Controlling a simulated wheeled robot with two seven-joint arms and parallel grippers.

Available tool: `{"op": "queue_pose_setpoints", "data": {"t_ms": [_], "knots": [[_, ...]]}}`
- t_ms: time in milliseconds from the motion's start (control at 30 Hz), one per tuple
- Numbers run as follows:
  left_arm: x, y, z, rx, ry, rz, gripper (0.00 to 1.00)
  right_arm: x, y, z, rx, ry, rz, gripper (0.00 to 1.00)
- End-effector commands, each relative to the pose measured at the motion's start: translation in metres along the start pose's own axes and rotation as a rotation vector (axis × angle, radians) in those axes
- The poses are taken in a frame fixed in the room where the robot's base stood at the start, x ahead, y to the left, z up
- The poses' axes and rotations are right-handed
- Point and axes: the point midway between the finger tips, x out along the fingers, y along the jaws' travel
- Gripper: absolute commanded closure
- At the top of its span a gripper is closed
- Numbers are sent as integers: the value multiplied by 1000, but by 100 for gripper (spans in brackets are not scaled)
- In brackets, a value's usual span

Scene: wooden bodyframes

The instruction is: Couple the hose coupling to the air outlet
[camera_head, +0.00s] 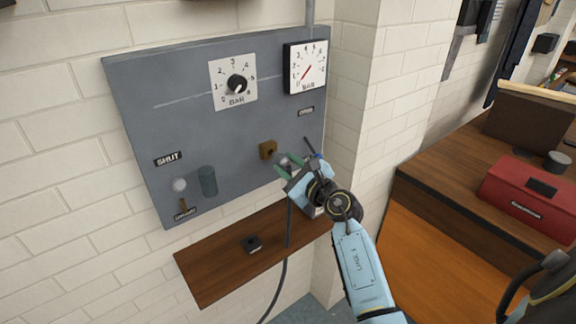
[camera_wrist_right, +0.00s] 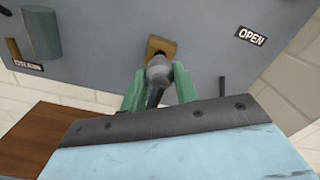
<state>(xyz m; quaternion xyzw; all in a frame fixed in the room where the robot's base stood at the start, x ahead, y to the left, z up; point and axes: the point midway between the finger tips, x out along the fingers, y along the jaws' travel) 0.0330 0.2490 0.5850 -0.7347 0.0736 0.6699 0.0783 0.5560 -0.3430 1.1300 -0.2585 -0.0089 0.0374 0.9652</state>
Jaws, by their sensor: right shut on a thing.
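The air outlet, a small brass block (camera_head: 268,149), sits on the lower right of the grey wall panel. My right gripper (camera_head: 289,168), with green fingers, is shut on the grey hose coupling (camera_head: 284,161), just right of and below the outlet. In the right wrist view the coupling (camera_wrist_right: 158,72) sits between the fingers (camera_wrist_right: 157,88), its nose pointing at the outlet (camera_wrist_right: 161,46) and overlapping its lower edge. I cannot tell whether they touch. The dark hose (camera_head: 288,225) hangs down from the gripper past the shelf. My left gripper is out of view.
The grey panel (camera_head: 180,110) carries a knob dial (camera_head: 236,84), a pressure gauge (camera_head: 305,67) and a lever with a pale ball (camera_head: 180,184). A wooden shelf (camera_head: 215,277) below holds a small black block (camera_head: 253,244). A workbench with a red toolbox (camera_head: 525,195) stands at right.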

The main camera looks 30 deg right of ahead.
Motion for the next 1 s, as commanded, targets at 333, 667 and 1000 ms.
{"op": "queue_pose_setpoints", "data": {"t_ms": [333, 667, 1000], "knots": [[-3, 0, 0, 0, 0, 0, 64, 0, 0, 0, 0, 0, 0, 98], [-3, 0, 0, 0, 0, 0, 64, 6, -1, 1, 0, -1, 0, 98], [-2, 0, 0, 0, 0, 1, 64, 14, -1, 0, -1, 0, 0, 98]]}}
